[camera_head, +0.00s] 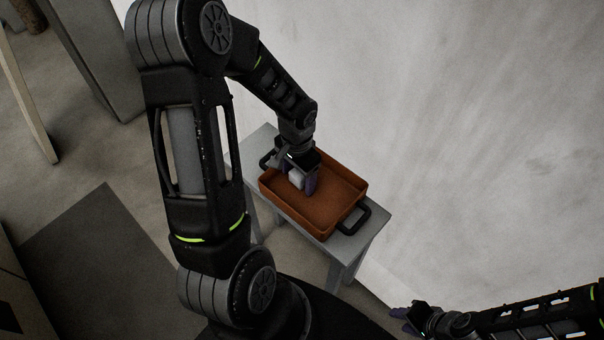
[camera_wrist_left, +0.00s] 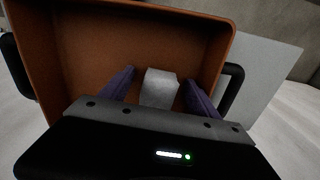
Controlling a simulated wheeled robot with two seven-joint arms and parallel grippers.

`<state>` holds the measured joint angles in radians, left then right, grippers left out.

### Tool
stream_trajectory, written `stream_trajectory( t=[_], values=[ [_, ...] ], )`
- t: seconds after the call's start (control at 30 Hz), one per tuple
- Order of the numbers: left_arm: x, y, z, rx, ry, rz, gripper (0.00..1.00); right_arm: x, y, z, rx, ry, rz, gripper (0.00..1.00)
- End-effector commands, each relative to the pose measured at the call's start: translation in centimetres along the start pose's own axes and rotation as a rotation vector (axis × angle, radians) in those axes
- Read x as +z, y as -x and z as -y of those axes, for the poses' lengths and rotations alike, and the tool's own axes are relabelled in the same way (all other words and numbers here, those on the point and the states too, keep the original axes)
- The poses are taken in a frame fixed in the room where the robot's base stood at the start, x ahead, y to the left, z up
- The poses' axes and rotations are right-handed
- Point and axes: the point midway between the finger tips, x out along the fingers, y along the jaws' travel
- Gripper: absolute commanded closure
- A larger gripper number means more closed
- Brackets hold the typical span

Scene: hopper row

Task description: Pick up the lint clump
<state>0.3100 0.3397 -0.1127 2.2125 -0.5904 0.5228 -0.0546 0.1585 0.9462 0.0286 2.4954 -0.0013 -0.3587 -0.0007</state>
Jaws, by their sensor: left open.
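The lint clump (camera_wrist_left: 160,88) is a pale grey-white block. It lies in the orange-brown tray (camera_wrist_left: 45,60) and also shows in the head view (camera_head: 297,179). My left gripper (camera_head: 299,182) reaches down into the tray from above. Its purple fingers stand open in the left wrist view (camera_wrist_left: 160,78), one on each side of the clump, with a gap visible on both sides. The clump's lower part is hidden by the gripper body. My right gripper (camera_head: 400,320) is at the bottom right of the head view, far from the tray; its jaw opening is unclear.
The tray, seen in the head view (camera_head: 345,177), has raised walls and dark handles (camera_head: 355,219) at its ends. It stands on a small grey table (camera_head: 372,232). A pale wall runs behind it. A dark mat (camera_head: 95,260) lies on the floor at left.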

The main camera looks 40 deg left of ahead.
Motion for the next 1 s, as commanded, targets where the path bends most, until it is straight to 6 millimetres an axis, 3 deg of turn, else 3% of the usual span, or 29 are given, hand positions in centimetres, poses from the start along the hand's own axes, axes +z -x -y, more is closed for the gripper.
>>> stream_trajectory(
  t=[0.1,0.87,1.0],
  values=[
    [-0.01,0.01,0.0,0.0,0.0,0.0,0.29,0.0,0.0,0.0,0.0,0.0,0.0,0.64],
    [0.0,0.01,-0.01,0.0,0.0,0.0,0.91,0.0,0.0,0.0,0.0,0.0,0.0,0.64],
    [-0.01,0.02,-0.01,0.0,0.0,0.0,0.94,0.0,0.0,0.0,0.0,0.0,0.0,0.64]
  ],
)
